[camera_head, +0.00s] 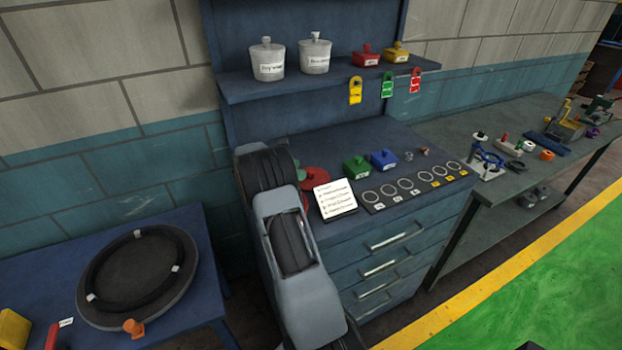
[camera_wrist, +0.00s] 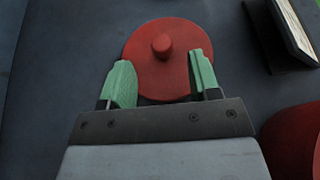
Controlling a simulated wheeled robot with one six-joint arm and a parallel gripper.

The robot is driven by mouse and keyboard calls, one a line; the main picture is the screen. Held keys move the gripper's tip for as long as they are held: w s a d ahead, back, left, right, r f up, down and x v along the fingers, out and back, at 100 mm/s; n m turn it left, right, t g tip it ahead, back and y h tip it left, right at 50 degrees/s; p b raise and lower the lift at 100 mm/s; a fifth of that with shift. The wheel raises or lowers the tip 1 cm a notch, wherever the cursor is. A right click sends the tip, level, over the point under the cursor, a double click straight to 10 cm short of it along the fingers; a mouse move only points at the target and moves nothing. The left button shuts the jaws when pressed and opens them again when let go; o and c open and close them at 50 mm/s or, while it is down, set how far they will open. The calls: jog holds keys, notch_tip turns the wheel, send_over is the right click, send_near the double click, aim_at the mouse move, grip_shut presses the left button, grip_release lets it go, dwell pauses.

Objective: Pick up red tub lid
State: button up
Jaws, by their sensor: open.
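The red tub lid (camera_wrist: 145,57) is a round red disc with a small knob in its middle. In the wrist view it lies flat on the dark blue worktop. My gripper (camera_wrist: 160,72) is open, its two green fingers over the near part of the lid, one on each side of the knob. I cannot tell how far above the lid the fingertips are. In the head view the lid (camera_head: 313,178) shows only partly behind my arm, which hides most of my gripper.
A red rounded thing (camera_wrist: 296,140), partly cut off, sits at the wrist view's lower right. A white list card (camera_head: 335,198) stands right of the lid. Green (camera_head: 357,167) and blue (camera_head: 384,160) lidded boxes sit beyond it. A shelf (camera_head: 310,86) with pots overhangs the worktop.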

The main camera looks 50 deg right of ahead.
aim_at(309, 171)
jog(key=shift+f+p+x, duration=0.1)
jog(key=shift+p+x, duration=0.4)
jog(key=shift+x, duration=0.8)
jog(key=shift+f+p+x, duration=0.15)
jog(key=shift+p+x, duration=0.35)
jog(key=shift+x, duration=0.8)
jog(key=shift+a, duration=0.1)
jog(key=shift+c, duration=0.4)
jog(key=c, duration=0.9)
